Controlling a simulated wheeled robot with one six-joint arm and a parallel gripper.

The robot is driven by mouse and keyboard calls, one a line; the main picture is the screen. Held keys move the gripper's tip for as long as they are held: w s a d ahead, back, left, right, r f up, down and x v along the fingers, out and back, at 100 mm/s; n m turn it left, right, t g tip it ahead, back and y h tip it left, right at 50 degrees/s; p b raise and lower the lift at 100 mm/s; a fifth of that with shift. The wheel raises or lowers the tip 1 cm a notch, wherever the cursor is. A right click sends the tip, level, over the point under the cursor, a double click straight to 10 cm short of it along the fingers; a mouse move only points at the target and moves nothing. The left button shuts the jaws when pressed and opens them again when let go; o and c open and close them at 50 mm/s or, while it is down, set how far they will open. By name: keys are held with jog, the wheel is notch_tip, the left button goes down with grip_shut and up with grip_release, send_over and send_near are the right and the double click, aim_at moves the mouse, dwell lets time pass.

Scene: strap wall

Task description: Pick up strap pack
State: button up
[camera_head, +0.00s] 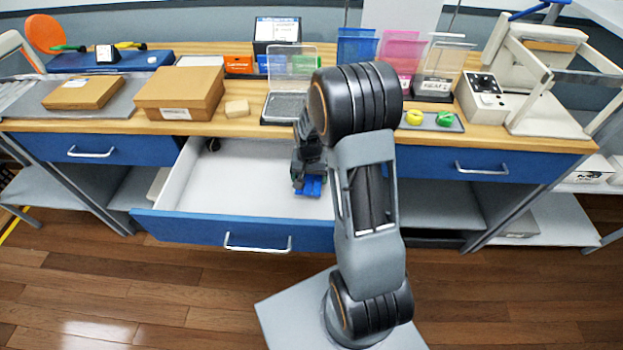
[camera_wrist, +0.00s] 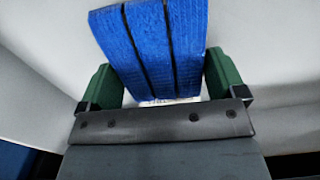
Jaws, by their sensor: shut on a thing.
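The strap pack (camera_head: 311,186) is a bright blue bundle at the open drawer in the head view. In the wrist view the strap pack (camera_wrist: 152,48) shows as several ribbed blue bands side by side. My gripper (camera_head: 305,178) reaches down into the drawer. In the wrist view my gripper (camera_wrist: 160,82) has a green finger on each side of the strap pack, shut on it. The lower end of the pack is hidden by the gripper body. I cannot tell whether the pack touches the drawer floor.
The open drawer (camera_head: 235,180) has a white inside and a blue front with a handle (camera_head: 257,243). The rest of it looks mostly empty. On the worktop above are cardboard boxes (camera_head: 180,95), a clear-lidded case (camera_head: 287,105) and a small tray (camera_head: 430,121).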

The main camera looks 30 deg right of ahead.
aim_at(309, 177)
notch_tip(309, 177, up, 5)
jog(key=w+a, duration=0.2)
jog(key=a, duration=0.4)
jog(key=w+a, duration=0.2)
jog(key=a, duration=0.4)
jog(key=w+a+b, duration=0.1)
jog(key=w+a, duration=0.1)
jog(key=a, duration=0.4)
jog(key=shift+a+r, duration=0.1)
